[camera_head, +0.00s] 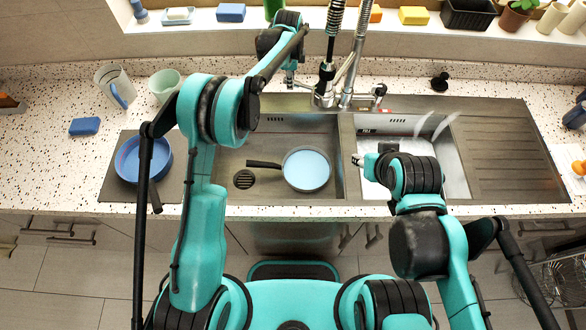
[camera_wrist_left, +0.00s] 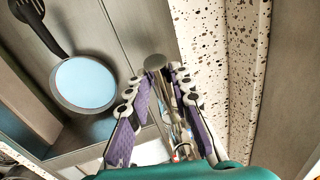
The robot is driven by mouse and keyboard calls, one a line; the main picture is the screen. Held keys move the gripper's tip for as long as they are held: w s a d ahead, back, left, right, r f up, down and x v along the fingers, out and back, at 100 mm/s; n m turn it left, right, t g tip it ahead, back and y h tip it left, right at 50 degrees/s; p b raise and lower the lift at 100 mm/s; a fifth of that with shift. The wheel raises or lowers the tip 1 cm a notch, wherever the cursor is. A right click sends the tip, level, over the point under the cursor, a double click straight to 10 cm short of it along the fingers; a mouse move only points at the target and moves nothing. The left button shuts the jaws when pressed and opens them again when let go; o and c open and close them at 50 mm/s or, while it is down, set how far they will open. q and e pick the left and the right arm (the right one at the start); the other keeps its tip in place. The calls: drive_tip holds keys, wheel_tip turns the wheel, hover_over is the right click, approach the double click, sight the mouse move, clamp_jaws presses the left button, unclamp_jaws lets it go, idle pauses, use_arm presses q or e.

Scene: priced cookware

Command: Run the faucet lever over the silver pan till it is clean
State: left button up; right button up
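The silver pan (camera_head: 306,169) lies in the left sink basin, its dark handle pointing left and its inside pale blue. It also shows at the left of the left wrist view (camera_wrist_left: 85,84). The faucet (camera_head: 325,92) stands behind the sink. My left gripper (camera_head: 290,82) is at the faucet's left side. In the left wrist view its purple-padded fingers (camera_wrist_left: 157,88) are apart, with a round-ended metal faucet part (camera_wrist_left: 156,63) between them; I cannot tell whether they touch it. My right gripper (camera_head: 358,161) is over the right basin, its fingers too small to judge.
A blue pan (camera_head: 129,160) sits left of the sink. The ribbed drainboard (camera_head: 510,165) at right is mostly clear.

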use_arm(q)
drive_tip(key=o, duration=0.6)
drive_tip(key=shift+c, duration=0.2)
wheel_tip(320, 180, up, 7)
drive_tip(key=s+p, duration=0.1)
drive_tip(key=p, duration=0.2)
drive_tip(key=shift+s+p, duration=0.15)
drive_tip(key=shift+p, duration=0.15)
wheel_tip(320, 180, up, 12)
drive_tip(key=s, duration=0.2)
drive_tip(key=shift+f, duration=0.15)
drive_tip(key=shift+s+a, duration=0.1)
drive_tip(key=shift+a, duration=0.05)
